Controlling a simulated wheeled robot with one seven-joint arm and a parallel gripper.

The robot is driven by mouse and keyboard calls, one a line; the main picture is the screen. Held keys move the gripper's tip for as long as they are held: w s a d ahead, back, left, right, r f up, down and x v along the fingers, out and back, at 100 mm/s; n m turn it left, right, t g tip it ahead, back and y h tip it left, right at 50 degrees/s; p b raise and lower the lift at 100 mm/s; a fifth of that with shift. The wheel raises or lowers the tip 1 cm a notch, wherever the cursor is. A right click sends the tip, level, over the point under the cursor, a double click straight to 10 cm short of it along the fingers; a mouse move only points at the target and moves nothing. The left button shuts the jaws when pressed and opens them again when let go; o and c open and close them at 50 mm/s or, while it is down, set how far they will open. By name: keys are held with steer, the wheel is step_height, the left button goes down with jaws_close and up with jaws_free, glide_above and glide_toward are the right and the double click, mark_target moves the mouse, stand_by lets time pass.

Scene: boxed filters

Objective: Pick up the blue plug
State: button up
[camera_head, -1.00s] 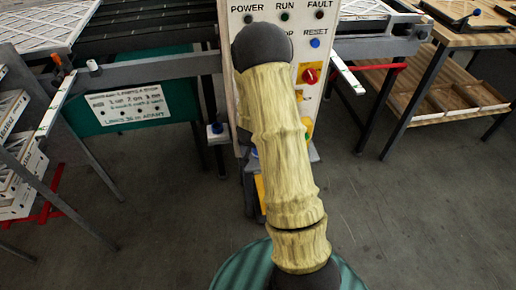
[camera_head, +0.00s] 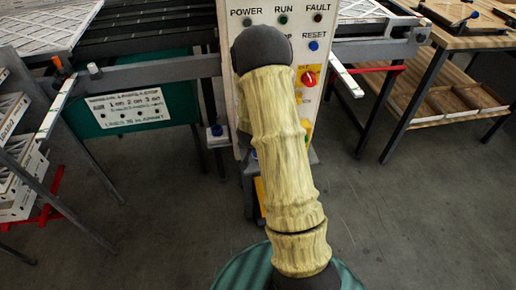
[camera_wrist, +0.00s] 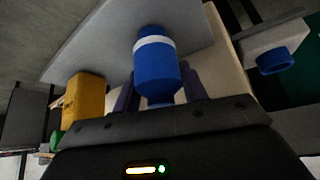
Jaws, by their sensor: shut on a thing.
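The blue plug (camera_wrist: 157,75), a blue cylinder with a white band near its far end, is in the middle of the wrist view. My gripper (camera_wrist: 160,88) is shut on it, with one dark finger on each side. A flat grey plate (camera_wrist: 95,50) lies behind the plug. I cannot tell whether the plug touches it. In the head view my arm hides both the gripper and the held plug.
A yellow block (camera_wrist: 83,100) and a second blue cylinder (camera_wrist: 274,61) on a pale block flank the plug. In the head view, a control panel (camera_head: 240,20) stands behind my arm. A conveyor frame (camera_head: 150,72) is at left, a wooden table (camera_head: 470,35) at right. Grey floor is open at lower right.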

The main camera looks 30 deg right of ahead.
steer(key=r+p, duration=0.1)
steer(key=r, duration=0.5)
steer(key=r+p, duration=0.1)
steer(key=r, duration=0.2)
steer(key=shift+w+r+p, duration=0.2)
steer(key=shift+w+p, duration=0.05)
steer(key=shift+p, duration=0.1)
steer(key=shift+s+d+r, duration=0.1)
steer(key=shift+s+r, duration=0.1)
steer(key=shift+r, duration=0.1)
steer(key=shift+a, duration=0.2)
steer(key=shift+f, duration=0.1)
